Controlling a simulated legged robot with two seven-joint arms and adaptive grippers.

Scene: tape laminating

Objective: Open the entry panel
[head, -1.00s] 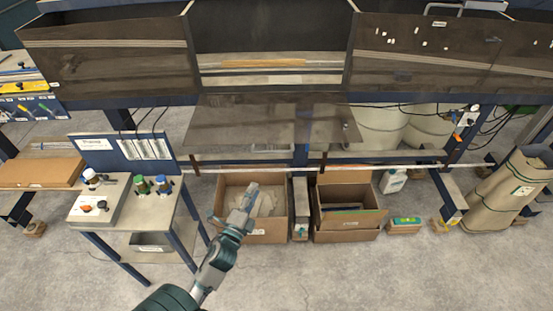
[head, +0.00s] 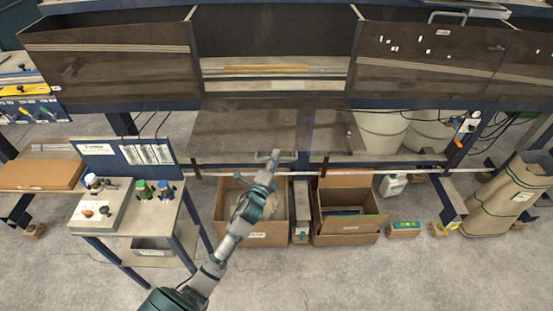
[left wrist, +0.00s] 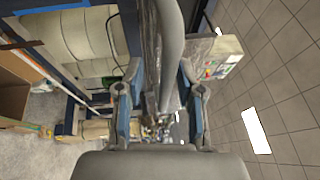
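The entry panel (head: 240,125) is a dark, see-through sheet below the middle opening of the machine, its near edge low and facing me. A light handle (head: 261,155) sits near that edge, partly hidden by my gripper. My left gripper (head: 273,158) is at this handle. In the left wrist view, a thick grey bar (left wrist: 169,50), which looks like the handle, runs between the two fingers of the left gripper (left wrist: 160,98). The fingers are apart, with gaps visible beside the bar. My right gripper is not in view.
Open cardboard boxes (head: 350,228) stand on the floor below the panel. A small control table (head: 120,245) with buttons stands at the left. A wrapped roll (head: 505,195) leans at the right. The floor in front is clear.

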